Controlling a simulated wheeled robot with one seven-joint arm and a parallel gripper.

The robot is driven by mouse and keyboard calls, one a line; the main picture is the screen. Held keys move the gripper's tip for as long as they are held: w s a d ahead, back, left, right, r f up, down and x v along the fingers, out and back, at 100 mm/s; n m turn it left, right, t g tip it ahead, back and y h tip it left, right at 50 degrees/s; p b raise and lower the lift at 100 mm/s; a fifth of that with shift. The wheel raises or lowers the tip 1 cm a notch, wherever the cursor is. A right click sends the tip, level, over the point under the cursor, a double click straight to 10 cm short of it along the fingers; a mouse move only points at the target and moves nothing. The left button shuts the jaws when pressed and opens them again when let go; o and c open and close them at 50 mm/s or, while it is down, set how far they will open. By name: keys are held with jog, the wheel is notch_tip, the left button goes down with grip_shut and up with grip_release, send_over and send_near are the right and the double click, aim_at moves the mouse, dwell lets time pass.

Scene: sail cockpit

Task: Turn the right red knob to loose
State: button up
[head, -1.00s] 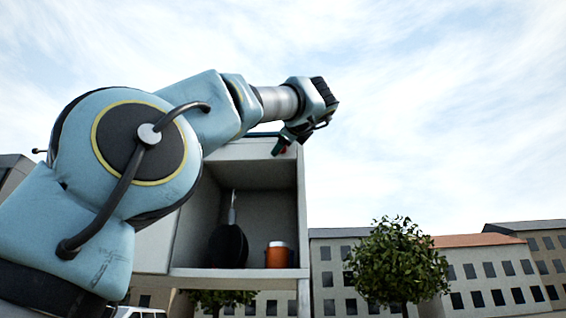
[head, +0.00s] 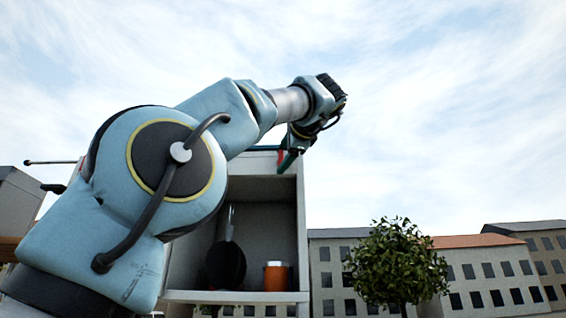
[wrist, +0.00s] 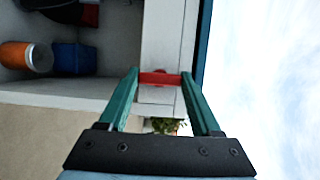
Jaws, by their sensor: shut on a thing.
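One red knob (wrist: 159,78) shows in the wrist view, on the pale front edge of the open cabinet. It sits between the green fingertips of my gripper (wrist: 160,75), which is shut on it. In the head view, my gripper (head: 287,160) points down at the top right corner of the cabinet (head: 302,220), with a bit of red beside its green finger. Any marking for loose is not visible, and I cannot tell how far the knob is turned.
The cabinet holds an orange cup with a white top (head: 276,276), a dark round item (head: 226,265) and a blue box (wrist: 73,58). A tree (head: 398,262) and buildings stand behind to the right. The air right of the cabinet is clear.

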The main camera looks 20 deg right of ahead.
jog(key=shift+f, duration=0.1)
dwell(0.3)
jog(key=o, duration=1.4)
jog(key=shift+s, duration=0.1)
jog(key=s, duration=0.3)
jog(key=s+b, duration=0.1)
jog(key=s, duration=0.6)
jog(key=shift+s+a+b, duration=0.3)
jog(key=shift+b, duration=0.1)
